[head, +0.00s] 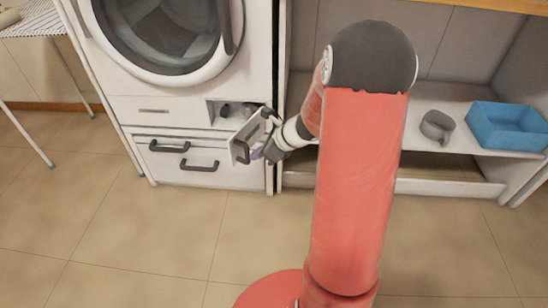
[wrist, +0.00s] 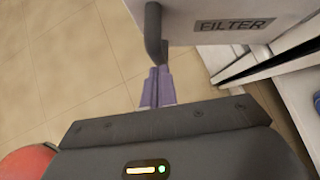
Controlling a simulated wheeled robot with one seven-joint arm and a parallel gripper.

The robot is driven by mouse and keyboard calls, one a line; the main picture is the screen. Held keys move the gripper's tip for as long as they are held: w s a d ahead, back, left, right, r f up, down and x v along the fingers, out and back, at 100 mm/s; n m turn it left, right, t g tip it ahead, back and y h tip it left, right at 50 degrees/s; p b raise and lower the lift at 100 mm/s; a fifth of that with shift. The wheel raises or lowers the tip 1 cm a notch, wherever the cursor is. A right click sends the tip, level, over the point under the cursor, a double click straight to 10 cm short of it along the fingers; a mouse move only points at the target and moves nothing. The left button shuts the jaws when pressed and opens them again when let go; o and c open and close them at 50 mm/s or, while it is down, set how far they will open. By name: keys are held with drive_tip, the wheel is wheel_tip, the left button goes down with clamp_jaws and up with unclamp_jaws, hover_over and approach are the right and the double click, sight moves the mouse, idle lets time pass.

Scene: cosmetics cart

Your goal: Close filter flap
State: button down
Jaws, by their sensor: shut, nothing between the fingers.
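The filter flap (head: 246,135) hangs open at the lower right of the white machine (head: 190,90), swung out from its recess (head: 225,113). In the wrist view the flap (wrist: 215,12) shows its "FILTER" label and a dark handle (wrist: 154,32). My gripper (head: 257,154) is at the outer side of the flap in the head view. In the wrist view its purple fingers (wrist: 157,84) are shut together and empty, right at the lower end of the handle. I cannot tell whether they touch it.
A drawer front with two dark handles (head: 199,166) is below the flap. On the right is a shelf (head: 470,165) with a blue bin (head: 507,127) and a grey ring-like item (head: 437,126). A drying rack (head: 40,25) stands at the far left. The tiled floor in front is clear.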

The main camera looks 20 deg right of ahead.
drive_tip(key=w+a+m+t+h+b, duration=0.1)
drive_tip(key=w+a+m+h, duration=0.3)
drive_tip(key=w, duration=0.5)
drive_tip(key=w+a+m+t+h+b, duration=0.1)
drive_tip(key=w+a+m+h, duration=0.3)
drive_tip(key=w+m, duration=0.5)
drive_tip(key=shift+a+h+b, duration=0.3)
drive_tip(key=shift+h+b, duration=0.15)
drive_tip(key=shift+h, duration=0.35)
drive_tip(key=shift+w+r, duration=0.1)
drive_tip(key=shift+d, duration=0.1)
